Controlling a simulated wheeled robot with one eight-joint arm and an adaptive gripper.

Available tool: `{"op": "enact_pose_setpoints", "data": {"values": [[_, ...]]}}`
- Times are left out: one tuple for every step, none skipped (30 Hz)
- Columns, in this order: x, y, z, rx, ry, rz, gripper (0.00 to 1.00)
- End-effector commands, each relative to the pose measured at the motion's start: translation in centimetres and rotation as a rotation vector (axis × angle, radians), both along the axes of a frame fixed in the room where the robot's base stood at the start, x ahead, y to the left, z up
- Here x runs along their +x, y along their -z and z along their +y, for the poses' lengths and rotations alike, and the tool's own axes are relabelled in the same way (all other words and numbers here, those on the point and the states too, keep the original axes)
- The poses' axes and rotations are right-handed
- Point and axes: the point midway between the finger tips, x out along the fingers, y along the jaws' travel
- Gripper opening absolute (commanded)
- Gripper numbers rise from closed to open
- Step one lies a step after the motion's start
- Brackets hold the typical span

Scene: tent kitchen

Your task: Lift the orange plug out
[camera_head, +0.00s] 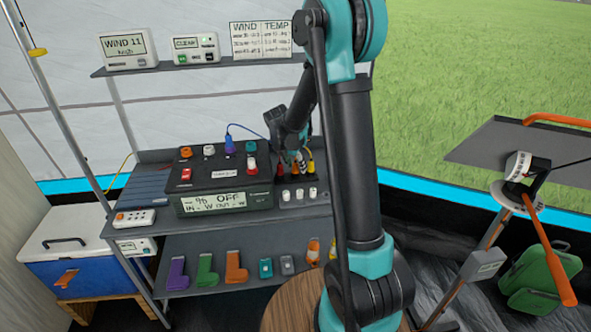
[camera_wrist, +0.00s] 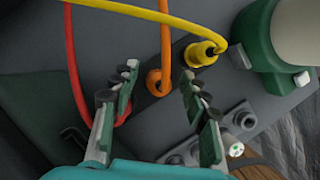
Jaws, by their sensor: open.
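My gripper (camera_wrist: 160,77) is open, one finger on each side of the orange plug, with gaps showing at both sides. A yellow plug (camera_wrist: 202,53) sits to the upper right, outside the fingers. A red cable (camera_wrist: 75,62) curves down at the left; its plug is mostly hidden behind the left finger. In the head view my arm partly covers the plugs, beside the black power box (camera_head: 223,172).
A large green-and-white cylindrical part (camera_wrist: 283,42) stands at the right of the wrist view. A blue plug and cable (camera_head: 229,142) rise from the black box. Coloured items stand on the lower shelf (camera_head: 215,287).

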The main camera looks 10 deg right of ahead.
Motion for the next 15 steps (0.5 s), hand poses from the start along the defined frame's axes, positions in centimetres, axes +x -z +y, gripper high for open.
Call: {"op": "enact_pose_setpoints", "data": {"values": [[0.0, -0.01, 0.0, 0.0, 0.0, 0.0, 0.45], [0.0, -0.01, 0.0, 0.0, 0.0, 0.0, 0.44], [0.0, -0.02, 0.0, 0.0, 0.0, 0.0, 0.39], [0.0, -0.02, 0.0, 0.0, 0.0, 0.0, 0.36], [0.0, -0.02, 0.0, 0.0, 0.0, 0.0, 0.32], [0.0, -0.03, 0.0, 0.0, 0.0, 0.0, 0.27], [0.0, -0.03, 0.0, 0.0, 0.0, 0.0, 0.23], [0.0, -0.03, 0.0, 0.0, 0.0, 0.0, 0.19], [0.0, -0.04, 0.0, 0.0, 0.0, 0.0, 0.14], [0.0, -0.03, 0.0, 0.0, 0.0, 0.0, 0.11], [0.0, -0.03, 0.0, 0.0, 0.0, 0.0, 0.07], [0.01, -0.03, 0.01, 0.0, 0.0, 0.0, 0.02], [0.0, -0.03, 0.0, 0.0, 0.0, 0.0, 0.0], [0.01, -0.04, 0.0, 0.0, 0.0, 0.0, 0.0], [0.0, -0.04, 0.0, 0.0, 0.0, 0.0, 0.0]]}}
